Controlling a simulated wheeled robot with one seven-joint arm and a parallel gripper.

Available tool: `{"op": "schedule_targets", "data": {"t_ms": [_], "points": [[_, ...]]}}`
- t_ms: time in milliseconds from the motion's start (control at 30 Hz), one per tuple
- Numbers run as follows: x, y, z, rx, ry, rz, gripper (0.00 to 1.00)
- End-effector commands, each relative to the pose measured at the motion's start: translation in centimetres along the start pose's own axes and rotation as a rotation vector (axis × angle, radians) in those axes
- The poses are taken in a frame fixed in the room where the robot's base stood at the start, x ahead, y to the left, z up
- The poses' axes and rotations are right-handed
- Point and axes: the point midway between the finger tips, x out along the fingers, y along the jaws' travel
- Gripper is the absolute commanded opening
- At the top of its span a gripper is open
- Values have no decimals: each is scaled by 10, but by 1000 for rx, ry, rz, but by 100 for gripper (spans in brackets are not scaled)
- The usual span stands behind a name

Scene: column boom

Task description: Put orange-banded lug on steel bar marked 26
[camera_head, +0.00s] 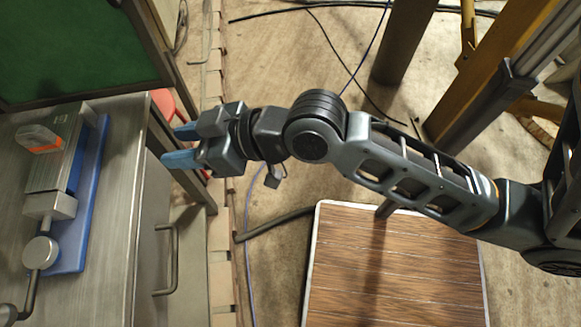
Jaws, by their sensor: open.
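A small grey piece with an orange band (38,138), which looks like the orange-banded lug, sits at the left edge of a grey steel block on the metal bench. The block, a long bar-like body (60,165), lies on a blue base (99,150). I cannot read a 26 on it, and cannot tell whether it is the marked steel bar. My gripper (178,146) has blue fingertips pointing left. It is open and empty, to the right of the block, near the bench's right edge.
The metal bench (115,215) has bare room right of the blue base. A round knob with a lever (40,252) stands at its front. A green-panelled frame (80,45) rises behind. A red object (165,103) shows behind my gripper. A wooden-slatted platform (390,275) lies below my arm.

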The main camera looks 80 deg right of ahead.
Motion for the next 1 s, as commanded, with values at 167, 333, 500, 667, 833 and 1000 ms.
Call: {"op": "schedule_targets", "data": {"t_ms": [167, 333, 500, 667, 833, 1000], "points": [[-51, -6, 41, 2, 12, 59, 42], [-106, -12, 63, -20, 45, 82, 42], [-154, -22, 69, -47, 84, 66, 42], [-180, -29, 68, -61, 109, 45, 42], [-187, -31, 67, -65, 119, 38, 42], [-187, -31, 66, -65, 120, 38, 42]]}}
